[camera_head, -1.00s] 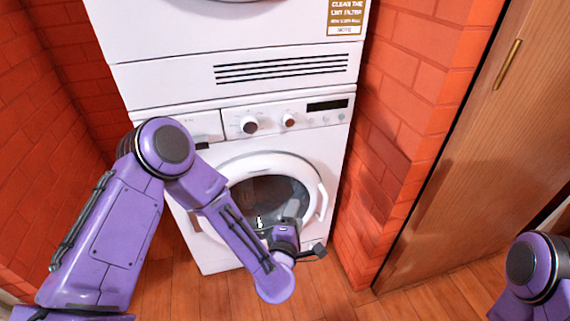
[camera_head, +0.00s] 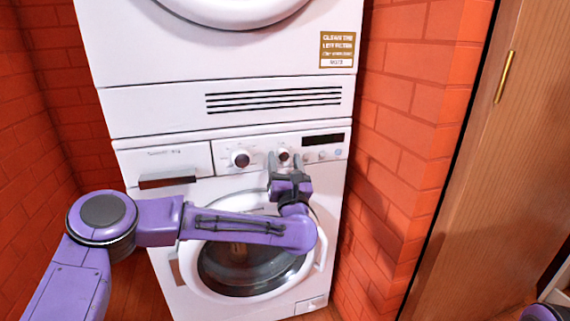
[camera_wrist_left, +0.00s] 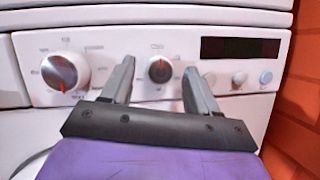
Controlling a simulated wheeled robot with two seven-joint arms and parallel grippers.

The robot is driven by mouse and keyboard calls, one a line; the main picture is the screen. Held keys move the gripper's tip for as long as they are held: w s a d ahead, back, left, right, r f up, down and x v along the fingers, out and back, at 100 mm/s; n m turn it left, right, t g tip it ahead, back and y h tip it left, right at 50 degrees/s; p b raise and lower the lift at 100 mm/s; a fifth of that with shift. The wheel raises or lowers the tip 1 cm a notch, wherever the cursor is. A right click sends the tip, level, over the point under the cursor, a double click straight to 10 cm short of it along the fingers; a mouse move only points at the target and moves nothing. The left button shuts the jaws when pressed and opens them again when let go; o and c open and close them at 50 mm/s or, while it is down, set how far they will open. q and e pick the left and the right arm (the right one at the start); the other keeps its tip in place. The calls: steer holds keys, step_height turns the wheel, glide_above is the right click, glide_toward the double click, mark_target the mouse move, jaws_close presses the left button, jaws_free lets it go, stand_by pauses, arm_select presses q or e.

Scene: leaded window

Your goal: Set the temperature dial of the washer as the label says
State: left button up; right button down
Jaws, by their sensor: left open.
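The white washer (camera_head: 222,187) stands below another white machine. Its panel carries a larger dial (camera_head: 241,159) on the left and a smaller dial (camera_head: 284,155) to the right of it. In the left wrist view the larger dial (camera_wrist_left: 65,72) has a red mark pointing down, and the smaller dial (camera_wrist_left: 160,69) has a red mark pointing up. The print around both is too small to read. My left gripper (camera_head: 284,160) is open, its fingers on either side of the smaller dial; I cannot tell if they touch it. My right gripper is not in view.
A brown label (camera_head: 337,50) is on the upper machine; its smaller lines are unclear. Right of the dials are a dark display (camera_head: 322,140) and small buttons (camera_wrist_left: 238,78). Red brick walls close in both sides. A wooden door (camera_head: 480,160) is at right.

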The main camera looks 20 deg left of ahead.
arm_select(q)
steer(key=shift+c, duration=0.3)
steer(key=c, duration=1)
